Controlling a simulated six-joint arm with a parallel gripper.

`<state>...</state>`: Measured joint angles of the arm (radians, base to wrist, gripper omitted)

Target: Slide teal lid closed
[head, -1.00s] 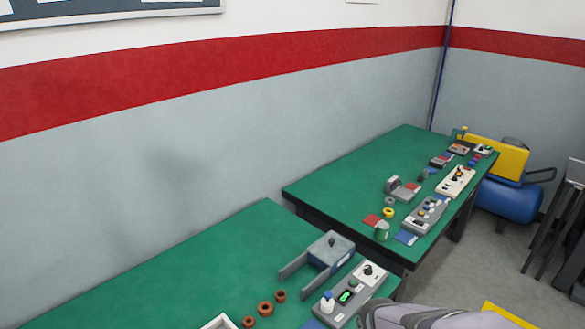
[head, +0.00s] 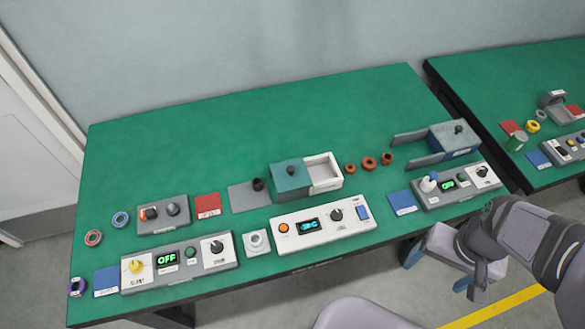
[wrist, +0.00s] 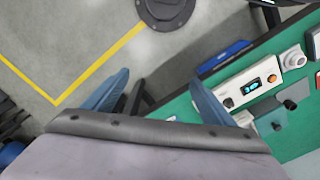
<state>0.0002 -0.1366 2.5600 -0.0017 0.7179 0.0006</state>
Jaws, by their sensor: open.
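The teal lid (head: 291,177) has a dark knob on top and lies over the left part of a white box (head: 323,168). The box's right part is uncovered and looks empty. My gripper (head: 471,289) hangs off the front of the table at the right, well apart from the lid and lower in the picture. In the wrist view my gripper (wrist: 160,98) has its two blue fingers spread with nothing between them. A teal piece with a dark knob, likely the lid, shows partly at the right (wrist: 269,124).
A white control panel (head: 323,222) stands in front of the box. A grey plate with a black knob (head: 250,195) lies to its left, brown rings (head: 369,163) to its right. The green table (head: 200,140) is clear at the back.

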